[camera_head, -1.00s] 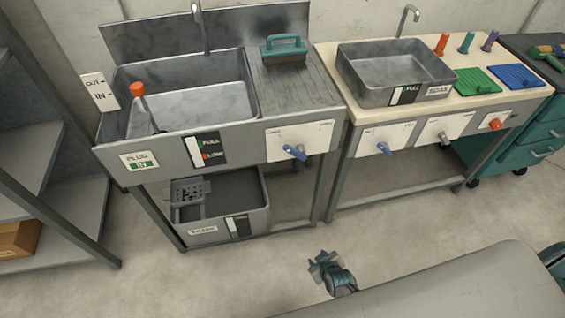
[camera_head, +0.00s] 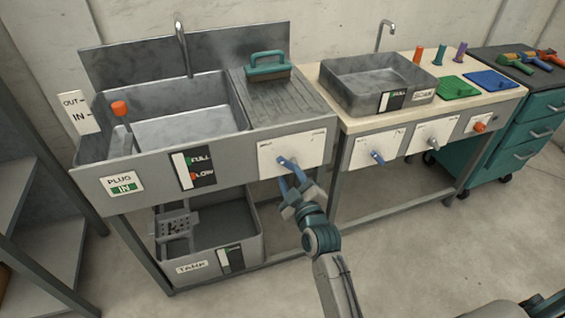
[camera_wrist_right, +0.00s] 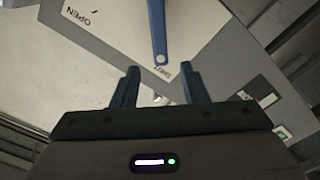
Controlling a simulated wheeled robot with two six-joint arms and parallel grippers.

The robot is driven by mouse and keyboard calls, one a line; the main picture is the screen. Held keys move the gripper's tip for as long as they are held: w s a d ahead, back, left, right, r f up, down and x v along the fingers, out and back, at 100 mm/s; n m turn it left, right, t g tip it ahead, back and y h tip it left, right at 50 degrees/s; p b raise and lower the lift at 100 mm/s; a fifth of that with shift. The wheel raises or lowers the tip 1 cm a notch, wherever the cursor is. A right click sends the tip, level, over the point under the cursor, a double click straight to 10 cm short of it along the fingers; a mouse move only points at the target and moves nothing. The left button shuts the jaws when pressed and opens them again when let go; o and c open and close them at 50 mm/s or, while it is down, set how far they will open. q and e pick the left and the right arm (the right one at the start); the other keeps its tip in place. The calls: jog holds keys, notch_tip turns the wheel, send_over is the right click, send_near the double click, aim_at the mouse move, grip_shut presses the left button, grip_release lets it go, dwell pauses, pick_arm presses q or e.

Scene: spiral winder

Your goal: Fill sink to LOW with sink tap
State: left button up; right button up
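The large steel sink (camera_head: 190,127) stands at the left, with its tap spout (camera_head: 182,48) above it. Its front gauge (camera_head: 196,168) has FULL and LOW marks beside a white strip. The blue tap lever (camera_head: 284,160) is on the white front panel. My right gripper (camera_head: 292,180) is just below and in front of it. In the right wrist view the open fingers (camera_wrist_right: 159,75) point at the panel. No water is visible from the spout. My left gripper is out of view.
The plug lever (camera_head: 120,112) with a red knob stands near IN, and the plug sign (camera_head: 123,185) reads IN. A teal-handled brush (camera_head: 268,66) rests on the drainboard. A smaller basin (camera_head: 375,84) with other levers is at right. A tub (camera_head: 245,262) sits below the sink.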

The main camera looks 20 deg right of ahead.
aim_at(283, 163)
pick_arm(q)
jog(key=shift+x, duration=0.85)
pick_arm(e)
jog(key=w, duration=0.7)
jog(key=shift+w+a, duration=0.15)
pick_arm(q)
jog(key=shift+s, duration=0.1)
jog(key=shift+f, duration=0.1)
pick_arm(e)
grip_shut()
